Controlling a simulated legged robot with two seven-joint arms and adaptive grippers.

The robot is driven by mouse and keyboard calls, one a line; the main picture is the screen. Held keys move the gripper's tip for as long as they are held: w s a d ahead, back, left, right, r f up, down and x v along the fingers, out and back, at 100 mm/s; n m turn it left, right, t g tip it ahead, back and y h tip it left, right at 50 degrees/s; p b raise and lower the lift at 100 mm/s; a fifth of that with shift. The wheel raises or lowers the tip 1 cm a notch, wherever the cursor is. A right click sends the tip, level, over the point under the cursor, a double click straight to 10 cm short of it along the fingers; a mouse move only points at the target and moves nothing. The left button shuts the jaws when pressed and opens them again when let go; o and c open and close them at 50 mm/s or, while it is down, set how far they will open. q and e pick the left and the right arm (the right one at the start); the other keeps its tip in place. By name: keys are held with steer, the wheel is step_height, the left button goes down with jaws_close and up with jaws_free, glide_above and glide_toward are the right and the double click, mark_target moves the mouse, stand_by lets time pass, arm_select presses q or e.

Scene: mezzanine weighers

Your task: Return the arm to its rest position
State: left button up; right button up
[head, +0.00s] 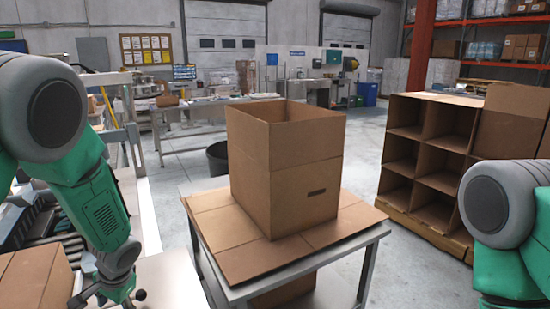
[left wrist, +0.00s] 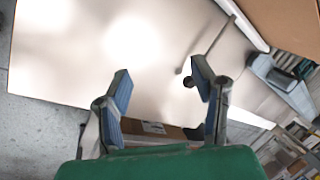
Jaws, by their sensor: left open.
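My left arm (head: 95,200), green and grey, comes in from the left of the head view and hangs down over the left worktop. My left gripper (head: 112,293) is at the bottom left of that view, low beside a pale surface. In the left wrist view the left gripper (left wrist: 161,80) has its two blue-padded fingers spread apart with nothing between them. A pale, glossy surface lies beyond the fingertips. My right arm (head: 505,215) shows only in part at the right edge of the head view; its gripper is out of frame.
An open cardboard box (head: 285,165) stands on a cardboard-covered table (head: 235,248) in front of me. A cardboard compartment shelf (head: 435,165) stands at right. Another carton (head: 35,275) sits at lower left, near my left arm. A dark bin (head: 218,158) stands behind the table.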

arm_select(q)
steer(key=s+d+f+h+b, duration=0.1)
steer(key=s+d+f, duration=0.1)
steer(key=s+f, duration=0.2)
steer(key=s+d+f+b, duration=0.2)
steer(key=s+f, duration=0.3)
steer(key=f, duration=0.1)
steer(key=s+d+f+h+b, duration=0.1)
steer(key=s+d+f, duration=0.1)
steer(key=s+f, duration=0.2)
steer(key=shift+s+d+f+n+g+h, duration=0.3)
steer(key=shift+s+d+f+n, duration=0.1)
steer(key=shift+s, duration=0.05)
steer(key=s+d+f+b, duration=0.2)
steer(key=s+f, duration=0.1)
steer(key=s, duration=0.5)
steer(key=s+d+f+n+h+b, duration=0.1)
steer(key=s+d+f+b, duration=0.1)
steer(key=s, duration=0.6)
steer(key=shift+s+f+b, duration=0.25)
steer(key=shift+f+b, duration=0.2)
steer(key=shift+w, duration=0.1)
